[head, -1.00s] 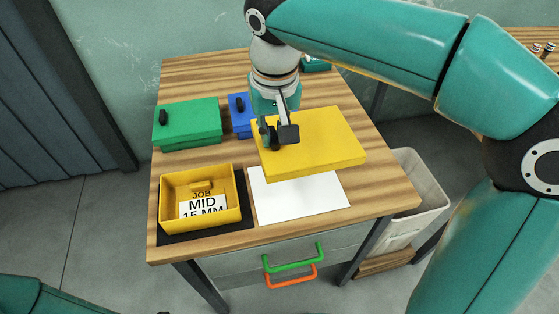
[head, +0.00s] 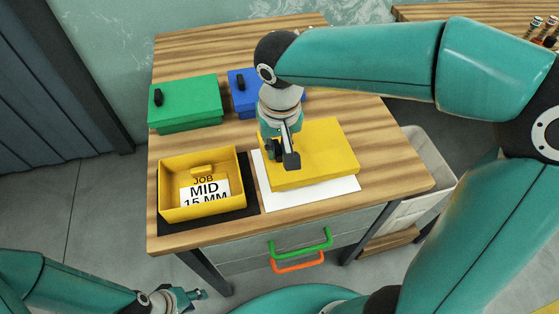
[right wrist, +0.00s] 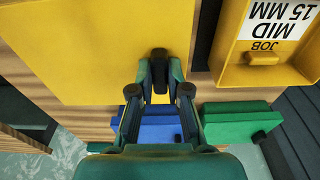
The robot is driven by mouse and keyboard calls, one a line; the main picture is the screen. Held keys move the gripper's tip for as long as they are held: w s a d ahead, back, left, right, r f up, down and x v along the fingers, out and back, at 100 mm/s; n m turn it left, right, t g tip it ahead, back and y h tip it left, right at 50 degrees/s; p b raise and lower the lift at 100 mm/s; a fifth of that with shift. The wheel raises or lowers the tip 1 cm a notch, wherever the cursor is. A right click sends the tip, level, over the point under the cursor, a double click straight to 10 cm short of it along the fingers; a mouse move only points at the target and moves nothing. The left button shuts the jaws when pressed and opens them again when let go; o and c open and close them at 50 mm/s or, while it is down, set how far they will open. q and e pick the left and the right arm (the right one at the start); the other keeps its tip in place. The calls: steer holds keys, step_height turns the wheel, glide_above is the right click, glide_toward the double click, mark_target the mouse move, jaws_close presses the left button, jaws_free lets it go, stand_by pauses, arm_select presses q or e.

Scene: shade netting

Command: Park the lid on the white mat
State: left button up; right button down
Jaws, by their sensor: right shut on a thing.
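The yellow lid (head: 322,152) is over the white mat (head: 300,196), whose front strip and edges show around it. I cannot tell whether the lid touches the mat. My right gripper (head: 283,154) is shut on the lid's black knob near its left side; the right wrist view shows the knob (right wrist: 159,62) between the fingers and the lid (right wrist: 80,45) spreading to the left. My left gripper (head: 190,297) is low at the bottom left, away from the table; its fingers are too small to read.
An open yellow box (head: 200,212) with a job card stands on a black mat (head: 238,215), left of the white mat. A green box (head: 185,103) and a blue box (head: 241,98) with black knobs stand behind. A pale bin (head: 425,160) stands at right.

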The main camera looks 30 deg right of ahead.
steer(key=shift+f, duration=2.65)
steer(key=shift+f+b, duration=0.1)
steer(key=shift+b, duration=0.2)
steer(key=c, duration=1.1)
jaws_free()
steer(key=shift+c, duration=0.2)
steer(key=r, duration=0.4)
steer(key=s+r+p, duration=0.1)
steer(key=r, duration=0.7)
steer(key=shift+s+a+r, duration=0.1)
steer(key=shift+s+a, duration=0.1)
